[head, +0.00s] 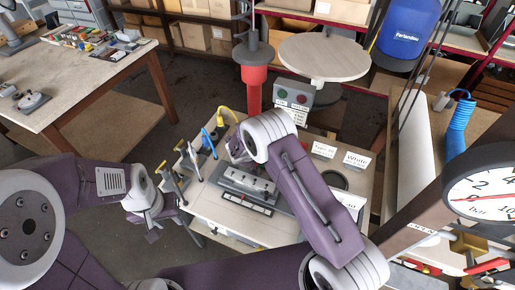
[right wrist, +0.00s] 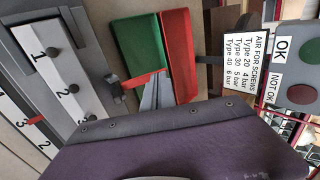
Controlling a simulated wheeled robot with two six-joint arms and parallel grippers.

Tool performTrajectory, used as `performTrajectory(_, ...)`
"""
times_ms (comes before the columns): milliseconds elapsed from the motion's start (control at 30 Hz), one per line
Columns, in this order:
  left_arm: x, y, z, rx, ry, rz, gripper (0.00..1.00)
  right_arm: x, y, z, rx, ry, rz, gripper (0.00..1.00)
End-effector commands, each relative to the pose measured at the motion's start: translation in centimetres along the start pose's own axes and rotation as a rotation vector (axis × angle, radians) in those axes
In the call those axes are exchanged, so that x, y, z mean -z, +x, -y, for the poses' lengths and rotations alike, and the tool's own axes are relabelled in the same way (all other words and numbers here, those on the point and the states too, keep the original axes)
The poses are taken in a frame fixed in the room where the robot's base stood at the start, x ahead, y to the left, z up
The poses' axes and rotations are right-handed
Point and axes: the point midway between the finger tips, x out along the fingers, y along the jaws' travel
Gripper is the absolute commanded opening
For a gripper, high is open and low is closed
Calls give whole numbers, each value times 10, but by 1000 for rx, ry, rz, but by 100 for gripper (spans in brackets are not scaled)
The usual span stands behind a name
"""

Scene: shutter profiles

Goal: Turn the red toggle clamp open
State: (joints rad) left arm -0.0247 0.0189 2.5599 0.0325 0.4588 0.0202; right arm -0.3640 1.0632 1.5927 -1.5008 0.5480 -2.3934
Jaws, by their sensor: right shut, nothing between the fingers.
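In the right wrist view the red toggle clamp's lever (right wrist: 145,79) lies across in front of the green and red bins. Its dark base (right wrist: 116,91) is beside the numbered fixture plate (right wrist: 66,70). My right gripper's grey fingers (right wrist: 158,92) are shut and empty, close to the red lever; I cannot tell if they touch it. In the head view the fixture (head: 248,183) sits on the small table, and my right arm hides the right gripper and most of the clamp. My left gripper (head: 164,226) hangs open and empty left of the small table.
A green bin (right wrist: 138,45) and a red bin (right wrist: 176,50) stand just behind the clamp. A sign (right wrist: 252,62) and a button box (right wrist: 297,70) are to the right. Upright tools (head: 190,160) line the small table's left edge.

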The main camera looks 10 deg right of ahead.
Motion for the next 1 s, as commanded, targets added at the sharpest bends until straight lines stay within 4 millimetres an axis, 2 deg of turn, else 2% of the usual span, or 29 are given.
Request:
performTrajectory(500, 0, -2, 0, 0, 0, 0, 36, 0, 9, -1, 0, 1, -1, 0)
performTrajectory(900, 0, -2, 0, 0, 0, 0, 36, 1, 10, -1, 1, 1, -1, 0)
performTrajectory(1000, 0, -2, 0, 0, 0, 0, 36, 0, 4, -1, 2, 1, 1, 0)
